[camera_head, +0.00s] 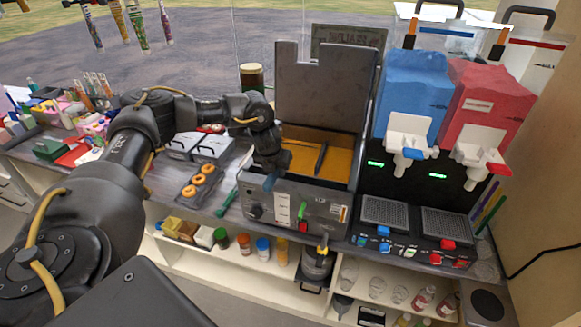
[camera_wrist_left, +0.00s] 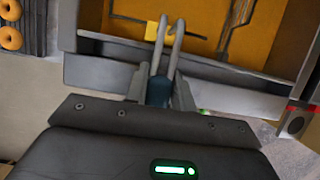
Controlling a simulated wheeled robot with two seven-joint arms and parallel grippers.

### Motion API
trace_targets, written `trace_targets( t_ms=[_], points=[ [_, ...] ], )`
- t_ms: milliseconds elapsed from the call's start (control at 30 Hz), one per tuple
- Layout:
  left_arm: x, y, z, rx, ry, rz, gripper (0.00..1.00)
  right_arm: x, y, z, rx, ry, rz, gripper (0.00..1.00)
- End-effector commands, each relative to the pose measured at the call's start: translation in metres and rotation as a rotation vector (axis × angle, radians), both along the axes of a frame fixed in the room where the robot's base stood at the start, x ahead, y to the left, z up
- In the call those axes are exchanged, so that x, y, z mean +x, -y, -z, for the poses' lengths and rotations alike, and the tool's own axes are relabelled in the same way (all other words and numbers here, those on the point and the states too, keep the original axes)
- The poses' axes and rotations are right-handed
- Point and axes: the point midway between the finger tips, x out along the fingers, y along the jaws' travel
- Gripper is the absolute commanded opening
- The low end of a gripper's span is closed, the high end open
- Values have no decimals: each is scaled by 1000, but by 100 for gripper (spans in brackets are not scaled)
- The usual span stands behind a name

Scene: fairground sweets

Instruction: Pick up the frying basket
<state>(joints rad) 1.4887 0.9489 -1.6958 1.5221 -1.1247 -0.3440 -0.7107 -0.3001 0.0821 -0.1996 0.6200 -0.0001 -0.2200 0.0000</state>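The fryer (camera_head: 330,208) stands mid-counter with its lid up and orange oil (camera_head: 335,168) in its tank. The frying basket's blue handle (camera_wrist_left: 158,91) and two bent metal rods (camera_wrist_left: 177,45) show in the left wrist view, reaching over the fryer's front edge. The handle's blue end also shows in the head view (camera_head: 268,184). The basket's mesh is hard to make out. My left gripper (camera_head: 268,163) is at the fryer's front left, its fingers close against both sides of the handle, seemingly shut on it. My right gripper is not in view.
A tray of donuts (camera_head: 198,184) lies left of the fryer. Behind it are two white lidded containers (camera_head: 200,146). A dark jar (camera_head: 252,77) stands behind my wrist. Blue (camera_head: 412,85) and red (camera_head: 480,100) drink dispensers stand right of the fryer.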

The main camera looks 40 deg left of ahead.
Motion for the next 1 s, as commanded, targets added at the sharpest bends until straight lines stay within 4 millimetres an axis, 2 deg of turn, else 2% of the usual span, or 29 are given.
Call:
trace_targets(
  t_ms=[33,167,200,733,867,1000],
  points=[
    [0,0,0,0,0,0,18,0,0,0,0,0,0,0],
    [0,0,0,0,0,0,1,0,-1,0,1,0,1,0],
    [0,0,0,0,0,0,0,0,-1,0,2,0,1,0],
    [1,0,-6,-1,4,0,0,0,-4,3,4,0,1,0],
    [2,1,-18,-3,6,2,0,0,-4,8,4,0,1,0],
    [2,1,-40,-2,8,1,0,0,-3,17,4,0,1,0]
  ],
)
